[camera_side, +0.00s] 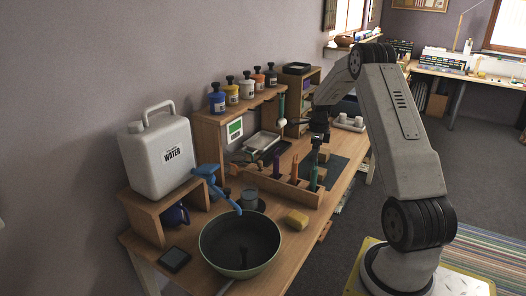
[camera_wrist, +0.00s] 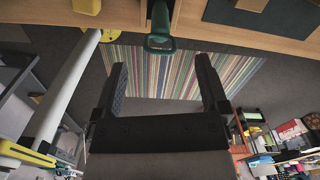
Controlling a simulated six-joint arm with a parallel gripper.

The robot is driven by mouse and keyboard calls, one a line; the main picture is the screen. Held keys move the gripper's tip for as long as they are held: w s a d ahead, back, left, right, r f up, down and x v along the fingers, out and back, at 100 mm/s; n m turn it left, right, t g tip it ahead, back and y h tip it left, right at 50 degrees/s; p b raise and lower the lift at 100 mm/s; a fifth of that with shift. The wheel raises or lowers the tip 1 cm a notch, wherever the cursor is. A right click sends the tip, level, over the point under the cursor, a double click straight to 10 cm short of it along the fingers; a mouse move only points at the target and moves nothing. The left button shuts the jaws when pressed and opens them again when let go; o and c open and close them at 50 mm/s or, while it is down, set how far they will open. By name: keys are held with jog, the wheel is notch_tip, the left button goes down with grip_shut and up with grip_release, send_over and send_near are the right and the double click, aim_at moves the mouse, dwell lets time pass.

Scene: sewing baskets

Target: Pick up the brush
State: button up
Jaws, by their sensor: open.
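A green upright handle (camera_side: 313,178) stands in the wooden rack (camera_side: 285,186) at the table's front edge; I cannot tell whether it is the brush, as its lower end is hidden. A green handle (camera_wrist: 160,28) shows at the top middle of the wrist view, beyond and between my fingers. An orange handle (camera_side: 295,166) and a dark one (camera_side: 277,165) stand in the same rack to its left. Another green tool with a pale end (camera_side: 282,112) hangs by the shelf.
A white water canister (camera_side: 157,150) stands on a wooden stand. A shelf with several bottles is behind. A dark mat (camera_side: 341,172) lies right of the rack.

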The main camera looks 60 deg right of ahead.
aim_at(314, 169)
jog(key=shift+f, duration=3.9)
grip_shut()
